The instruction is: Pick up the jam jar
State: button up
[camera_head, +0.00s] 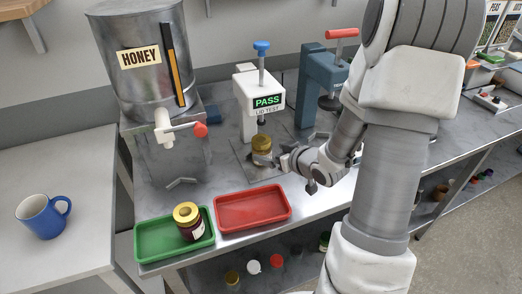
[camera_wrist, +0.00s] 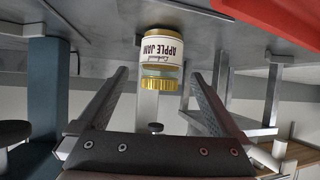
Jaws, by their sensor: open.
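A jam jar with a gold lid (camera_head: 262,147) stands under the white lid tester (camera_head: 246,103), whose display reads PASS. In the wrist view, which is upside down, the jar labelled APPLE JAM (camera_wrist: 160,54) lies ahead of my gripper (camera_wrist: 159,75), lined up with the gap between its fingers. The fingers are spread on either side, with visible space to the jar. In the head view my gripper (camera_head: 286,163) is low over the bench, just right of the jar. Whether the fingertips reach past the jar's near side is unclear.
A green tray (camera_head: 150,243) holds a dark jar with a yellow lid (camera_head: 188,221). An empty red tray (camera_head: 253,208) sits in front of the tester. The honey dispenser (camera_head: 140,65) is at left, a blue press (camera_head: 318,80) behind my arm. A blue mug (camera_head: 42,215) stands far left.

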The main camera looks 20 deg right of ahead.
aim_at(266, 149)
jog(key=x, duration=0.6)
jog(key=shift+w+a+r, duration=0.1)
jog(key=shift+w+a, duration=0.05)
jog(key=shift+w, duration=0.1)
jog(key=shift+r, duration=0.1)
grip_shut()
